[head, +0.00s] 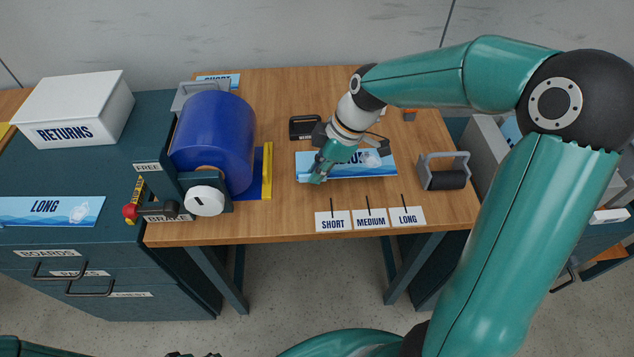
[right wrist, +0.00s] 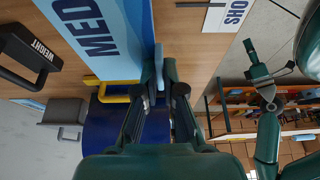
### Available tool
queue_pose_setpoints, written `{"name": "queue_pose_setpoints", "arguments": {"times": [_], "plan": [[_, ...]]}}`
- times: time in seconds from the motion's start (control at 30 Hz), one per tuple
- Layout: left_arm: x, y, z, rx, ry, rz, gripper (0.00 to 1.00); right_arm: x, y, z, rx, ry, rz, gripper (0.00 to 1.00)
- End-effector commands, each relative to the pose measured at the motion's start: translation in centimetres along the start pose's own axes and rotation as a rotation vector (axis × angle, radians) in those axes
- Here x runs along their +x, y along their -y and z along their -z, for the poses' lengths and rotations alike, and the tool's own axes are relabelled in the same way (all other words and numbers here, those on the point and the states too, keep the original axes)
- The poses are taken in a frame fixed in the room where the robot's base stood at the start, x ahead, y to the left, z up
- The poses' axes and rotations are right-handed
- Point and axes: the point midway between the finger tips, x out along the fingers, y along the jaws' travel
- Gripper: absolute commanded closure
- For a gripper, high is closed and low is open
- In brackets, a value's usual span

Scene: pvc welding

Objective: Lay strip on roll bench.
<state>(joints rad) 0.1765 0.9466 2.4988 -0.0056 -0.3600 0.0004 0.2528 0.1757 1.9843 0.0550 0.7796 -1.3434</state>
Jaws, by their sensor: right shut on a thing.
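A blue and white printed strip (head: 342,171) lies along the middle of the wooden roll bench (head: 290,222). Its lettering is partly hidden by my right gripper in the head view. In the right wrist view the strip (right wrist: 103,36) shows the letters "MED". My right gripper (head: 316,174) is low over the strip's left end. In the right wrist view its fingers (right wrist: 160,78) are closed on a thin light-blue edge at the strip's border. My left gripper (right wrist: 265,90) shows at the right of the right wrist view, away from the strip; its jaw opening is unclear.
A blue roll (head: 213,140) on a stand and a yellow bar (head: 267,171) stand left of the strip. A black weight (head: 304,127) is behind it, a hand roller (head: 444,172) to its right. Short, medium and long cards (head: 370,219) line the front edge.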

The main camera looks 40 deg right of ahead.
Motion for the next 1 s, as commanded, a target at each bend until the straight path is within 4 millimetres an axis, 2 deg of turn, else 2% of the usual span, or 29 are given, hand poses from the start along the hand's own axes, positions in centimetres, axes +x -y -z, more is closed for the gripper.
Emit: {"name": "queue_pose_setpoints", "arguments": {"times": [0.3, 0.67, 0.7, 0.83, 1.0], "plan": [[0.2, 0.1, 0.0, 0.0, 0.0, 0.0, 0.6, 3.6, 0.1, -1.6, 0.002, 0.001, 0.004, 1.0], [0.4, 0.1, 0.0, 0.0, 0.0, 0.0, 0.6, 4.0, 0.1, -1.7, 0.001, 0.0, 0.001, 1.0], [0.3, 0.1, 0.0, 0.0, 0.0, 0.0, 0.6, 4.0, 0.1, -1.7, 0.001, 0.0, 0.001, 0.88], [0.3, 0.1, 0.0, 0.0, 0.0, 0.0, 0.6, 4.0, 0.1, -1.7, 0.001, 0.0, 0.001, 0.68], [0.3, 0.1, 0.0, 0.0, 0.0, 0.0, 0.6, 4.0, 0.1, -1.7, 0.001, 0.0, 0.001, 0.68]]}}
